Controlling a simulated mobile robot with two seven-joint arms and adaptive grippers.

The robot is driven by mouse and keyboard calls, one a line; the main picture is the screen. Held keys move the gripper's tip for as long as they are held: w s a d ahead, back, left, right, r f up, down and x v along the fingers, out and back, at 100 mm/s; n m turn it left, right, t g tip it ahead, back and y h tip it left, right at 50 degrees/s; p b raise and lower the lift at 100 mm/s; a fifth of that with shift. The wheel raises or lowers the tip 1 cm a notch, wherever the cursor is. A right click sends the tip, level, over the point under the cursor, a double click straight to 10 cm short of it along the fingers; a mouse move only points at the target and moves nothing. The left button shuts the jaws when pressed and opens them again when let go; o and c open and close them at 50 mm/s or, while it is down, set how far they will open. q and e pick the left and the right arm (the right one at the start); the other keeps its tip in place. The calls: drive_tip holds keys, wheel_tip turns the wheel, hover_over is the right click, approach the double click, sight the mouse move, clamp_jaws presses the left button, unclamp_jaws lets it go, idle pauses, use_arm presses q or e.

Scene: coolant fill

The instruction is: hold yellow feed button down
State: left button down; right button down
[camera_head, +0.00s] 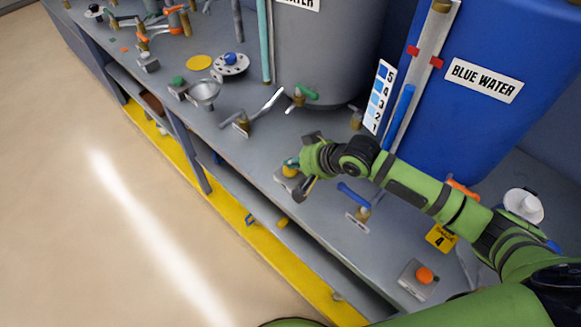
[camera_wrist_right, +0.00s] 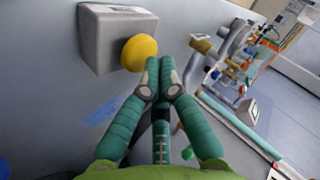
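The yellow feed button (camera_wrist_right: 139,53) is a round yellow knob on a grey box (camera_wrist_right: 103,38) in the right wrist view. In the head view the button (camera_head: 290,171) shows partly, on its box on the bench, with my right gripper over it. My right gripper (camera_wrist_right: 160,62) is shut and empty, its two teal fingers together. In the wrist view the fingertips are right beside the button's edge; I cannot tell whether they touch or press it. In the head view the right gripper (camera_head: 292,162) comes in from the right. My left gripper is not in view.
The blue water tank (camera_head: 470,120) and a grey tank (camera_head: 325,50) stand behind. A blue-handled valve (camera_head: 355,195) and a box with an orange button (camera_head: 424,275) are nearer. A funnel (camera_head: 204,93) and a lever valve (camera_head: 250,115) lie to the left on the bench (camera_head: 225,150).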

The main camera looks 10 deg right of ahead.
sight(294, 170)
drive_tip(key=shift+s+f, duration=0.1)
drive_tip(key=shift+f, duration=0.4)
idle(2.7)
drive_tip(key=shift+r, duration=0.1)
drive_tip(key=shift+r+p, duration=0.9)
drive_tip(key=shift+p, duration=0.2)
wheel_tip(294, 170, up, 5)
drive_tip(key=p, duration=0.5)
drive_tip(key=shift+r+p, duration=0.1)
drive_tip(key=shift+p, duration=0.3)
